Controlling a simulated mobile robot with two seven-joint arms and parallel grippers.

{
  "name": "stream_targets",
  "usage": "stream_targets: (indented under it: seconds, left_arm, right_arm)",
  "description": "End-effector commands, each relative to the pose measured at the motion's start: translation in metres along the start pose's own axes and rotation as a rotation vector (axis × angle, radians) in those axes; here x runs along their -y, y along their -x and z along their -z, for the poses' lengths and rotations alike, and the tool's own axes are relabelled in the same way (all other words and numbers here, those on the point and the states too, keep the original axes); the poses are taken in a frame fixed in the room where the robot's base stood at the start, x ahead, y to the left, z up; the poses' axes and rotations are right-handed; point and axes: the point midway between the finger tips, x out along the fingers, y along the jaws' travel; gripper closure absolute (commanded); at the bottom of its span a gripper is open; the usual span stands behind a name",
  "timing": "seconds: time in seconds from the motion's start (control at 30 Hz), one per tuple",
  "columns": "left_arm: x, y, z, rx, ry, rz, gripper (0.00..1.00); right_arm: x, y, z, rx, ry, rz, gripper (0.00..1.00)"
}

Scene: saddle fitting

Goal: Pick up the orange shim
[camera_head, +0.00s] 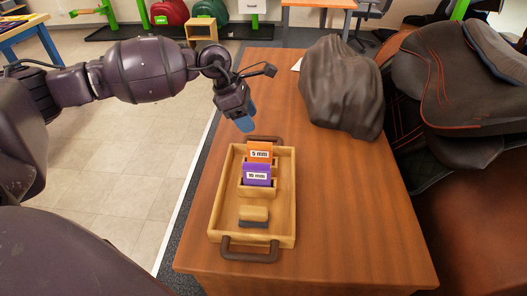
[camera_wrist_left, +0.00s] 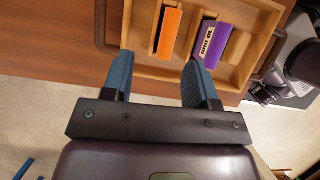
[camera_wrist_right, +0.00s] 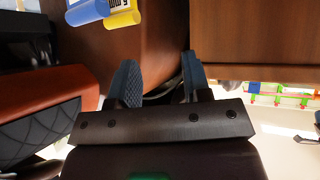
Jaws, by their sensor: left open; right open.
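The orange shim (camera_head: 260,150), labelled 5 mm, stands in a slot of the wooden tray (camera_head: 226,209), behind the purple shim (camera_head: 257,174). In the left wrist view the orange shim (camera_wrist_left: 168,33) lies just beyond my fingertips, roughly between them, with the purple shim (camera_wrist_left: 212,43) to its right. My left gripper (camera_head: 245,121) is open and empty, above the table near the tray's far end. My right gripper is out of the head view. In the right wrist view (camera_wrist_right: 158,75) it is open and empty, beside the table.
A small wooden block with a dark base (camera_head: 253,215) sits in the tray's near part. The tray has dark handles at both ends. A grey-brown lump (camera_head: 341,85) and saddles (camera_head: 460,90) stand to the right. Blue and yellow shims (camera_wrist_right: 105,12) show in the right wrist view.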

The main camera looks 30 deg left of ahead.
Motion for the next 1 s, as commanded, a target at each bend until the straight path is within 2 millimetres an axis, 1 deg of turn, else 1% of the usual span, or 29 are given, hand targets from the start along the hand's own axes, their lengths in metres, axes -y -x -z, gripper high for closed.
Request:
stream_targets:
  seconds: [0.1,0.17,0.3,0.5,0.6,0.77,0.87,1.0]
  left_arm:
    - [0.003,0.0,0.006,-0.038,-0.027,0.018,0.47]
    - [0.004,-0.003,0.006,-0.039,-0.037,0.02,0.47]
    - [0.004,-0.018,0.007,-0.036,-0.037,0.022,0.47]
    - [0.005,-0.047,0.008,-0.036,-0.034,0.023,0.47]
    - [0.005,-0.056,0.007,-0.034,-0.036,0.021,0.47]
    - [0.006,-0.063,0.006,-0.034,-0.036,0.021,0.47]
    - [0.008,-0.074,0.006,-0.035,-0.036,0.022,0.47]
    - [0.011,-0.095,0.005,-0.035,-0.034,0.023,0.47]
  right_arm:
    - [0.0,0.004,-0.007,0.016,-0.004,-0.002,0.56]
    - [0.0,0.006,-0.012,0.026,-0.006,-0.004,0.56]
    - [0.001,0.006,-0.017,0.036,-0.009,-0.004,0.56]
    - [0.002,0.001,-0.018,0.033,-0.01,-0.001,0.56]
    - [0.003,0.0,-0.016,0.029,-0.009,0.0,0.56]
    - [0.002,-0.002,-0.011,0.019,-0.008,0.0,0.56]
    - [0.002,-0.003,-0.011,0.016,-0.006,0.001,0.56]
    - [0.002,-0.004,-0.015,0.024,-0.003,0.002,0.56]
